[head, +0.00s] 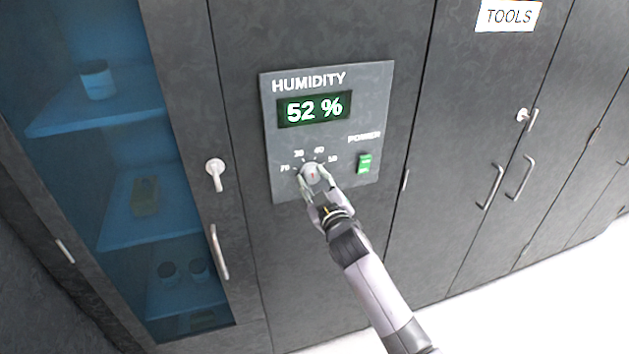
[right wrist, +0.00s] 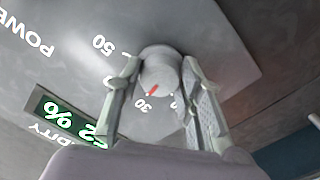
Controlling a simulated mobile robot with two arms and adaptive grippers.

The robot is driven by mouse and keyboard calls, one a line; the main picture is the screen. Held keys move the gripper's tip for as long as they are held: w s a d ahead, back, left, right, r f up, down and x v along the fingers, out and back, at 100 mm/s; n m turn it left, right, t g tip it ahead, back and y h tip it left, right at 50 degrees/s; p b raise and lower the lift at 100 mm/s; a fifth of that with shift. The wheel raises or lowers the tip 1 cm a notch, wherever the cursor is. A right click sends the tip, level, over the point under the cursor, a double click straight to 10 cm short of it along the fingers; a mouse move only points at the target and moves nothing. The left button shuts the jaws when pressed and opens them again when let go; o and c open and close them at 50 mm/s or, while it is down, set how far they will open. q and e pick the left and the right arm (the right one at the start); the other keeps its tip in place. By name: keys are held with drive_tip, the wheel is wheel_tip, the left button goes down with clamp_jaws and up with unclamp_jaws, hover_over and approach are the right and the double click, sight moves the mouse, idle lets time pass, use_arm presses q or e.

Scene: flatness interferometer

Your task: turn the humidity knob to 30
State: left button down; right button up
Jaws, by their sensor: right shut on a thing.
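The humidity knob (head: 312,170) is a small light grey dial on the grey humidity panel (head: 372,95), below a display (head: 314,109) that reads 52 %. My right gripper (head: 317,184) is shut on the knob, with a finger on either side. In the right wrist view the knob (right wrist: 160,72) sits between both fingertips. My left gripper is not in view.
A green power switch (head: 364,164) is right of the knob. A glass-door cabinet (head: 130,140) with a white latch (head: 215,172) stands at left. Dark cabinets with handles (head: 492,187) and a TOOLS label (head: 508,16) stand at right. White floor is clear at lower right.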

drive_tip(key=shift+r+n, duration=0.2)
drive_tip(key=shift+n, duration=1)
drive_tip(key=o, duration=1.2)
drive_tip(key=shift+w+f, duration=0.1)
drive_tip(key=shift+f, duration=0.05)
drive_tip(key=shift+c, duration=0.2)
drive_tip(key=shift+s+d+f, duration=0.1)
drive_tip(key=shift+s+d, duration=0.05)
drive_tip(key=shift+s, duration=0.35)
drive_tip(key=v, duration=1.1)
